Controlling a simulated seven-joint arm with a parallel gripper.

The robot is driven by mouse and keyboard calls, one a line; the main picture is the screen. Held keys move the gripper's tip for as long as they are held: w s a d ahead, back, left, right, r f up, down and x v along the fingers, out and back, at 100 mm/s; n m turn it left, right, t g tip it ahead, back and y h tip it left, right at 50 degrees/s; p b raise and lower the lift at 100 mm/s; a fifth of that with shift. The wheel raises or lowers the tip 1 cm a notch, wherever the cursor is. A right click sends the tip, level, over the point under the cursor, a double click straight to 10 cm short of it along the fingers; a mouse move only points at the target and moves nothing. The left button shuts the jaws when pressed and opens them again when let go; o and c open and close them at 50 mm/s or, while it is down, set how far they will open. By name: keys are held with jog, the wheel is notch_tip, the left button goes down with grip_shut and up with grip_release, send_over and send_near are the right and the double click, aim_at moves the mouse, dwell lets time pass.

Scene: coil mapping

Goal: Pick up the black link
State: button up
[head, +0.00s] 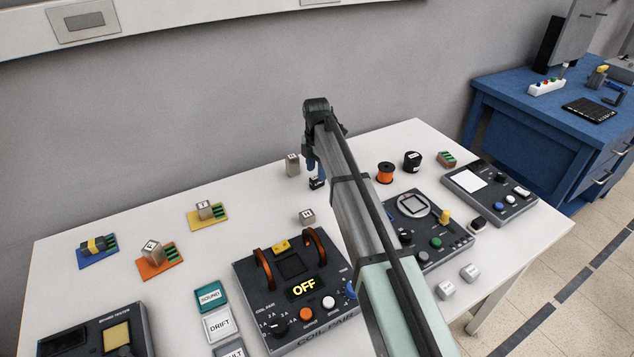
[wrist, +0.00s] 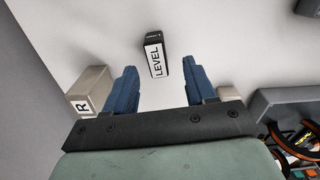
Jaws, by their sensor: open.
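In the head view the black link (head: 317,184) shows at the fingertips, partly hidden by my gripper (head: 315,168). In the wrist view my gripper (wrist: 160,72) is open, with one blue finger on each side of the link's line. The link appears between and just beyond the fingertips, with gaps on both sides. Nothing is held.
A grey block marked R (wrist: 88,88) stands close outside the left finger. Another grey block (head: 307,217) stands nearer the coil pair device (head: 325,311). An orange spool (head: 385,173) and a black cylinder (head: 412,161) stand to the right. The table's back edge is near.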

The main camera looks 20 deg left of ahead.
jog(key=f, duration=0.5)
jog(key=shift+w, duration=0.25)
grip_shut()
